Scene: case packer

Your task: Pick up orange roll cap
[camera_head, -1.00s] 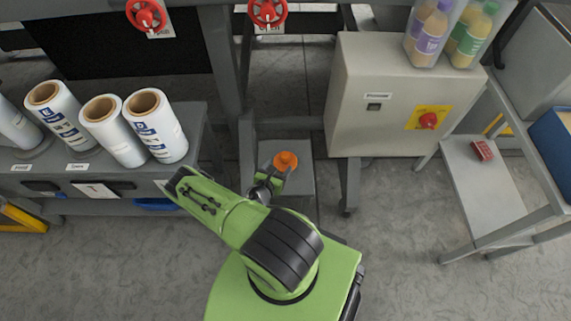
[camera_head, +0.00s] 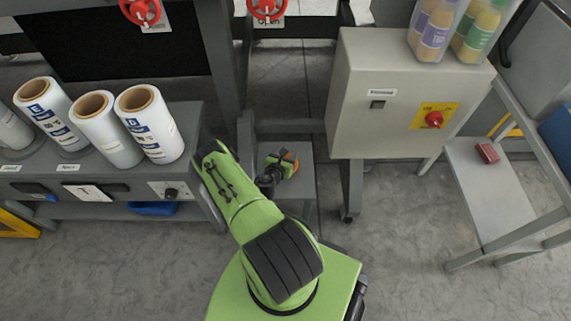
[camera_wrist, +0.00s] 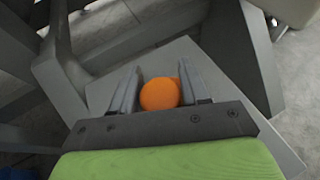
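The orange roll cap (camera_wrist: 160,94) sits on a small grey stand (camera_wrist: 100,90) in the wrist view. It lies between the two fingers of my gripper (camera_wrist: 157,88), with a gap on the left side and the right finger close to it or touching. My gripper is open around it.
White film rolls (camera_head: 151,124) stand on the grey bench (camera_head: 190,120) at the left. A grey control box (camera_head: 400,85) with a red knob is right of the stand. A frame leg (camera_head: 222,70) rises close behind. A red block (camera_head: 488,152) lies on a low right shelf.

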